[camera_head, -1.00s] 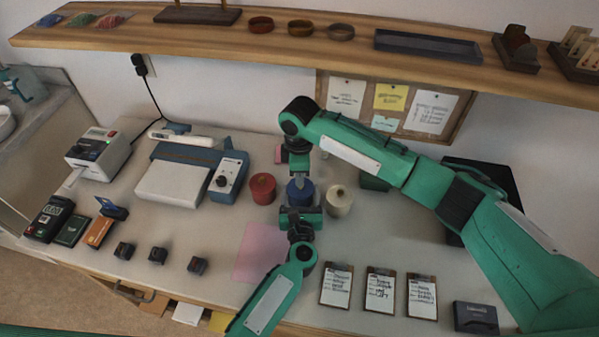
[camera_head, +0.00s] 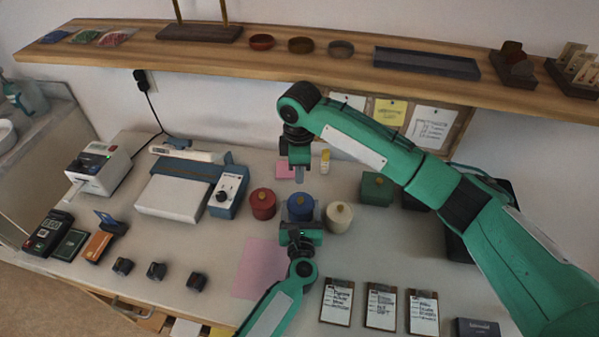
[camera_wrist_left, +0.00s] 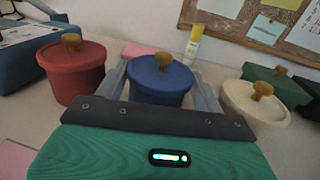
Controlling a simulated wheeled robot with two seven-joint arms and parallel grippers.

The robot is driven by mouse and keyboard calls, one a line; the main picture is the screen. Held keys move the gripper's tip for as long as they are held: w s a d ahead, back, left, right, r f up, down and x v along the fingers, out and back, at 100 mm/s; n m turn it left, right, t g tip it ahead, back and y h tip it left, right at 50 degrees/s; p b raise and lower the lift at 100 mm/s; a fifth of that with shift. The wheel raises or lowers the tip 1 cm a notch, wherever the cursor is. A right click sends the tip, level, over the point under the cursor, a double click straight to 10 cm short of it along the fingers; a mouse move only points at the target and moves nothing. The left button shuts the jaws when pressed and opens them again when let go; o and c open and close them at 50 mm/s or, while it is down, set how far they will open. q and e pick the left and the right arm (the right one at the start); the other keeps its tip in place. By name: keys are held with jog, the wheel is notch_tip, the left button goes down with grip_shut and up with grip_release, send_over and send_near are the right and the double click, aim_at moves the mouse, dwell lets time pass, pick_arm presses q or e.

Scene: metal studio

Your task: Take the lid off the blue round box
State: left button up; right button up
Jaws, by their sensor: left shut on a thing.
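The blue round box (camera_head: 301,210) stands upright on the table between a red round box (camera_head: 263,204) and a cream one (camera_head: 338,217). Its blue lid with a wooden knob sits on top, clear in the left wrist view (camera_wrist_left: 158,75). My left gripper (camera_head: 300,222) is shut around the sides of the blue box from the front, one finger on each side. My right gripper (camera_head: 299,176) points down above and behind the blue box, apart from it, with no lid in it. Its fingers are seen too narrowly to tell their opening.
A green box (camera_head: 376,189) stands behind right, and a yellow-capped bottle (camera_head: 325,162) stands behind the blue box. A pink sheet (camera_head: 260,265) lies in front left. A wooden shelf (camera_head: 300,62) runs above the back. Clipboards (camera_head: 380,304) lie at the front right.

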pick_arm(q)
jog(key=o, duration=1.4)
jog(key=shift+o, duration=0.2)
